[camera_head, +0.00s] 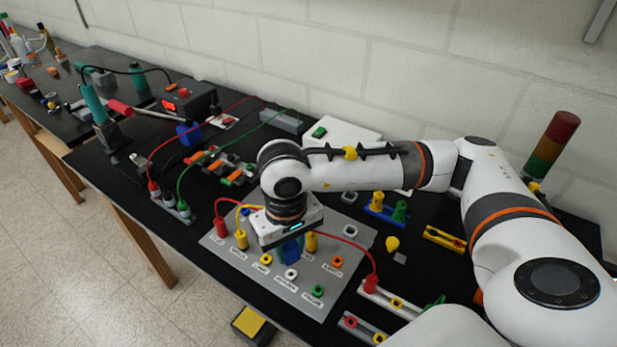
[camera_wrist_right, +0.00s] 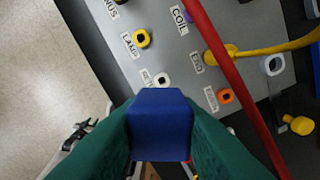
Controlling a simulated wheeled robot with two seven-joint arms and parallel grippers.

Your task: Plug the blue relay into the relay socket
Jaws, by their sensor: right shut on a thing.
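My right gripper (camera_head: 290,252) points down over the grey labelled panel (camera_head: 228,262). In the right wrist view its green fingers (camera_wrist_right: 160,135) are shut on the blue relay (camera_wrist_right: 160,122). The relay also shows as a blue patch under the wrist in the head view (camera_head: 292,247). It is above the panel; I cannot tell if it touches. The relay's underside and the panel below it are hidden. I cannot tell which opening is the relay socket. A pale square fitting (camera_head: 351,231) sits at the panel's upper right, also in the right wrist view (camera_wrist_right: 272,66). My left gripper is out of view.
A red cable (camera_head: 350,243) arches beside the gripper to a red plug (camera_head: 372,284). A yellow plug (camera_head: 241,240) stands left of the gripper. Coloured jacks, such as the green one (camera_head: 318,291), line the panel front. A soldering station (camera_head: 188,102) stands farther left.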

